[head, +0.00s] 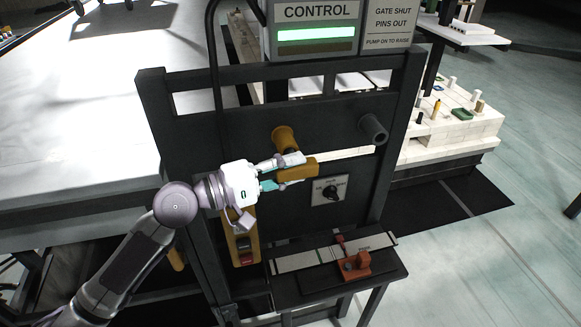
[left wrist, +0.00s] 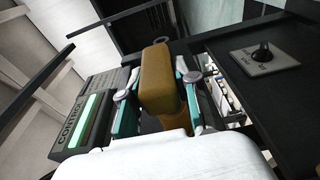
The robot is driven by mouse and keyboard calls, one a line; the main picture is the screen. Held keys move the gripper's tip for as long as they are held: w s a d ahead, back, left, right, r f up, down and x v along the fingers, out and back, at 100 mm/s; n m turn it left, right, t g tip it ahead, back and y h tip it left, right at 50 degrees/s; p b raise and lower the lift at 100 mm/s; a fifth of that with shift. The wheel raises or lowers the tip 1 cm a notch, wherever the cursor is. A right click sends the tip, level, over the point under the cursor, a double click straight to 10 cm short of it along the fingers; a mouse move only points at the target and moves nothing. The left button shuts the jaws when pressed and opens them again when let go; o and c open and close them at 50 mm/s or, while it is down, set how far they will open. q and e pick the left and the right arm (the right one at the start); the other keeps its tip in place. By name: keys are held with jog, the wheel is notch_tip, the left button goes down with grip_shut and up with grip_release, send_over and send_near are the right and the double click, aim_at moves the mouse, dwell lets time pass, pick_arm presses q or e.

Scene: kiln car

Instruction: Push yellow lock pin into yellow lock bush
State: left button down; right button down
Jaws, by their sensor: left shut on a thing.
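The yellow lock pin (head: 298,173) is a blocky ochre piece between the fingers of my left gripper (head: 284,172), which is shut on it. In the left wrist view the pin's block (left wrist: 156,78) stands upright between the two teal-padded fingers (left wrist: 157,92). The yellow lock bush (head: 285,138) is a short ochre tube sticking out of the dark panel, just above the pin in the head view. The pin's far end is hidden, so I cannot tell whether it touches or enters the bush. My right gripper is not in view.
A dark grey tube (head: 373,129) sticks out at the panel's right. A rotary knob plate (head: 329,190) is below the pin. A control box (head: 315,30) tops the panel. A small shelf (head: 290,283) below holds a metal bar and an orange clamp (head: 355,264).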

pick_arm(q)
jog(key=shift+w+a+b, duration=0.2)
jog(key=shift+w+b, duration=0.25)
jog(key=shift+w, duration=0.15)
jog(key=shift+r, duration=0.15)
dwell(0.6)
jog(key=c, duration=0.5)
grip_release()
jog(key=shift+f, duration=0.2)
jog(key=shift+s+a, duration=0.1)
jog(key=shift+a, duration=0.15)
jog(key=shift+b+v, duration=0.75)
jog(key=shift+v, duration=1.2)
jog(key=shift+a, duration=0.1)
jog(key=v, duration=1.2)
